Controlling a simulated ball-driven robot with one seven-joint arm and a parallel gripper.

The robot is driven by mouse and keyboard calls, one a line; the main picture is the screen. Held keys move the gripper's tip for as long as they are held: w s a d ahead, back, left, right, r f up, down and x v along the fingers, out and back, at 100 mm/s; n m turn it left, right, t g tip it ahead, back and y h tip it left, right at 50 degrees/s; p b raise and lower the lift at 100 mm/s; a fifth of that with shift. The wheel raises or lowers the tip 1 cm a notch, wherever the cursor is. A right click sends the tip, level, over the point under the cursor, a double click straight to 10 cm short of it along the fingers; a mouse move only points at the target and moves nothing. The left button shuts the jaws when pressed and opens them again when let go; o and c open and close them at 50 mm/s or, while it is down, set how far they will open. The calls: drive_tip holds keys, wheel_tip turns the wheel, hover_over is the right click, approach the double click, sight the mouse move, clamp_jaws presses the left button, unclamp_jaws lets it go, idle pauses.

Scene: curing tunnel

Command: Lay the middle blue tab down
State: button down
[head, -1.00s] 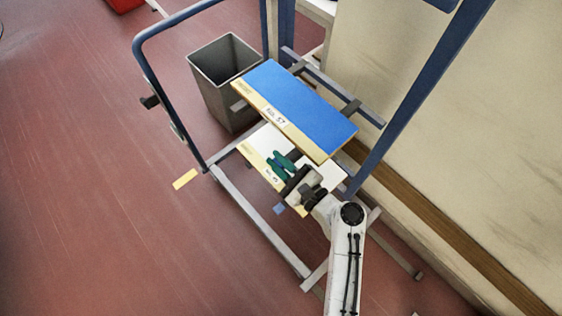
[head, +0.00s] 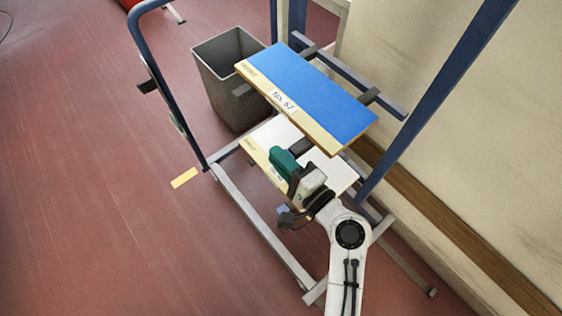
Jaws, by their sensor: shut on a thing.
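A rack holds a blue panel (head: 320,90) labelled No. 57 on its upper level and a white panel (head: 277,132) on the level below. My gripper (head: 280,160) has green fingers and is over the front part of the white panel, below the blue panel's front edge. Its fingers are closed together on something they hide. I cannot make out the middle blue tab. A small blue patch (head: 283,210) shows low down beside my gripper, apparently on the floor and partly covered.
The rack's blue tube frame (head: 165,90) stands at the left and its grey base rail (head: 255,225) runs along the front. A grey bin (head: 212,85) stands behind. The wall (head: 450,150) is close on the right.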

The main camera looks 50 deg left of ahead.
drive_tip(key=shift+f+n+b, duration=0.35)
drive_tip(key=shift+n+b, duration=0.35)
drive_tip(key=shift+n, duration=0.1)
drive_tip(key=c, duration=1.2)
unclamp_jaws()
drive_tip(key=shift+r, duration=0.1)
drive_tip(key=d, duration=1)
drive_tip(key=shift+s+d+b, duration=0.35)
drive_tip(key=shift+s+d, duration=0.05)
